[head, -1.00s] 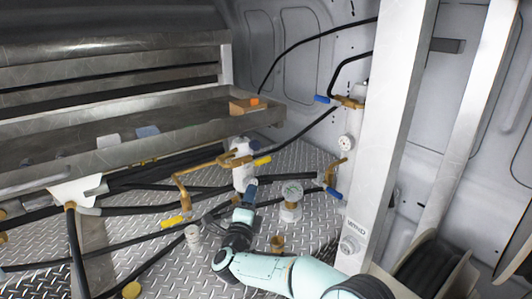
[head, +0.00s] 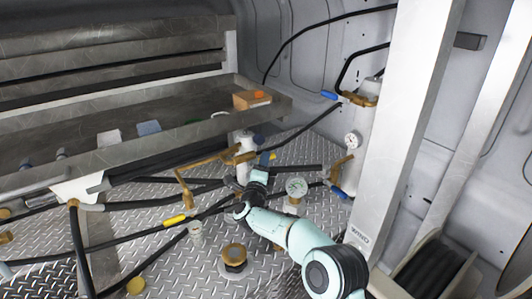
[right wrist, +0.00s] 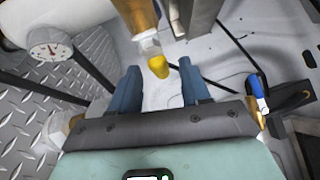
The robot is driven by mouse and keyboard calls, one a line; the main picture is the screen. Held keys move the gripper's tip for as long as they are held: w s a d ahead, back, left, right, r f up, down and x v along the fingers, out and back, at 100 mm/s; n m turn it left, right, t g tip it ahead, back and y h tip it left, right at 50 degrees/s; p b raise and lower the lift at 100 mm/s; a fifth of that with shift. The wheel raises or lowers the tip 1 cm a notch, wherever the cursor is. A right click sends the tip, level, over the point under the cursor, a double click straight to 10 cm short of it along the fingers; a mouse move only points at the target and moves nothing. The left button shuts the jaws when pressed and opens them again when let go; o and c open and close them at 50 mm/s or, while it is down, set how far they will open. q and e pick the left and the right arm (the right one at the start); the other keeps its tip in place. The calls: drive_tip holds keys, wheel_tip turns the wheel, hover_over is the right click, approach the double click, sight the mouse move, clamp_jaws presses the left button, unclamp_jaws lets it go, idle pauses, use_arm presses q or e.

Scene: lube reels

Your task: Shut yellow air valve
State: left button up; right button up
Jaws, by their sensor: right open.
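A yellow valve handle (head: 273,155) sits on the brass pipework by the white cylinder (head: 245,147), partly hidden by my right gripper (head: 262,152) in the head view. In the right wrist view the handle's yellow end (right wrist: 158,67) shows between my two blue fingers, with space on both sides. The right gripper is open and holds nothing. A second yellow handle (head: 176,219) lies lower left on another brass pipe (head: 185,188), away from the gripper. My left gripper is not in view.
A pressure gauge (head: 297,187) stands right of my gripper. Blue-handled valves (head: 329,95) are on the right pipework. Black hoses (head: 130,207) cross the diamond-plate floor. A metal shelf (head: 180,130) overhangs at left, and a steel post (head: 400,120) stands at right.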

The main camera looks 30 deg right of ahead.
drive_tip(key=shift+p+x, duration=0.55)
drive_tip(key=shift+x, duration=1.05)
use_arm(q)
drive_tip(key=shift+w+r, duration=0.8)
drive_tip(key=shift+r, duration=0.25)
use_arm(e)
drive_tip(key=shift+s, duration=0.1)
drive_tip(key=shift+c, duration=0.3)
clamp_jaws()
